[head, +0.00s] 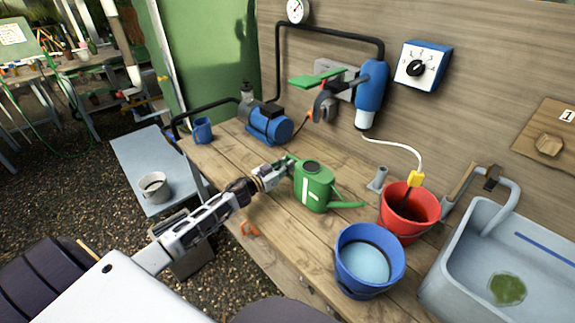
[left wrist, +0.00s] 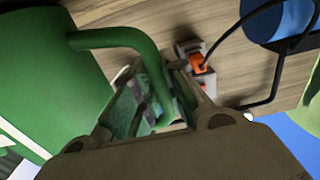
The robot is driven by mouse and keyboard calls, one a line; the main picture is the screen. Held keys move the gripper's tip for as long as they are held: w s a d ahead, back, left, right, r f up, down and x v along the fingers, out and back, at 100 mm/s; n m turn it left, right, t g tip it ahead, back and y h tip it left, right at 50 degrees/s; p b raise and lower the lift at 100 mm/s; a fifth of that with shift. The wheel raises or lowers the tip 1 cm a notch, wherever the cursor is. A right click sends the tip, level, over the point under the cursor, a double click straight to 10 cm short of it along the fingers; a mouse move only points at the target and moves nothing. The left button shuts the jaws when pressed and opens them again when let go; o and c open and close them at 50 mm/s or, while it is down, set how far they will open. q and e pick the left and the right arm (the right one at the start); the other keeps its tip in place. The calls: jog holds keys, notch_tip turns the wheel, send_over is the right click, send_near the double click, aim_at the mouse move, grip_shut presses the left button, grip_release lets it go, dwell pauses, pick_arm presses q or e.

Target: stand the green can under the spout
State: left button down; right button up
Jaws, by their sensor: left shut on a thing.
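The green can (head: 313,190), a watering can with a white mark and a long green spout pointing right, is upright over the middle of the wooden bench. I cannot tell whether its base touches the wood. My left gripper (head: 285,168) is shut on its handle from the left. In the left wrist view the green can (left wrist: 45,75) fills the left side, and its curved handle passes between the fingers of the gripper (left wrist: 165,95). A grey bent pipe spout (head: 505,188) hangs over the sink at the right. My right gripper is not in view.
A blue bucket (head: 362,282) and a red bucket (head: 396,226) stand between the can and the grey sink (head: 450,262). A blue wall unit with a white nozzle (head: 364,119) hangs behind.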

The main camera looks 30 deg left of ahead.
pick_arm(q)
jog(key=shift+f, duration=0.25)
dwell(0.8)
jog(key=c, duration=1.4)
grip_release()
jog(key=shift+s, duration=0.1)
jog(key=shift+s, duration=0.1)
jog(key=shift+s+a, duration=0.3)
jog(key=shift+s, duration=0.35)
jog(key=shift+v, duration=5.1)
jog(key=shift+r, duration=0.15)
